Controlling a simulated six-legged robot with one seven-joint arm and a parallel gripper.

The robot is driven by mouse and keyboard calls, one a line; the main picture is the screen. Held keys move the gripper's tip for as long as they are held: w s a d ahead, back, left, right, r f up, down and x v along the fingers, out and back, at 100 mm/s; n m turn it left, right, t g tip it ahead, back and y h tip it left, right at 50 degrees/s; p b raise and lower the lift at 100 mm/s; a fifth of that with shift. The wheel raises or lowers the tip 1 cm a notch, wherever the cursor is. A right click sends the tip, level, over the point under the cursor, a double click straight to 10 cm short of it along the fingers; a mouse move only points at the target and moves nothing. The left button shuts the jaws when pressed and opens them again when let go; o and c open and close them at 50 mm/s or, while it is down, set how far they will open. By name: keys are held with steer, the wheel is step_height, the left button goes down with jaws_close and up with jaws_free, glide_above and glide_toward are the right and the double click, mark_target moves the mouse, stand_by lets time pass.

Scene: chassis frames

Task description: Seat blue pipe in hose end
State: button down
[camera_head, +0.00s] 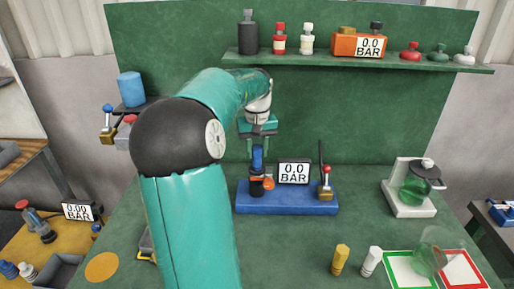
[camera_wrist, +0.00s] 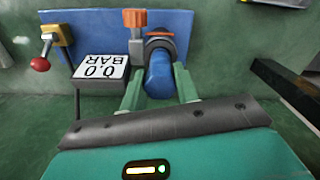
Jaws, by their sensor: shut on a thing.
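My gripper (camera_head: 257,148) is shut on the blue pipe (camera_head: 257,160) above the blue base. The wrist view shows my green fingers (camera_wrist: 157,82) on either side of the pipe (camera_wrist: 159,72). The pipe looks roughly upright. Its lower end meets the black hose end (camera_head: 257,187), which shows beyond the pipe in the wrist view (camera_wrist: 158,47). How deep the pipe sits in it cannot be told. An orange ring lies around the hose end in the wrist view.
The blue base (camera_head: 290,204) also carries a "0.0 BAR" gauge (camera_head: 294,173) and a red-knobbed brass valve (camera_head: 326,188), both close to the right of my gripper. An orange-knobbed fitting (camera_wrist: 136,27) stands beside the hose end. A shelf (camera_head: 390,63) with bottles hangs behind.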

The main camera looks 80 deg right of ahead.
steer(key=shift+f, duration=0.95)
steer(key=c, duration=1)
jaws_free()
steer(key=shift+o, duration=0.2)
step_height(320, 180, up, 14)
steer(key=shift+f, duration=0.15)
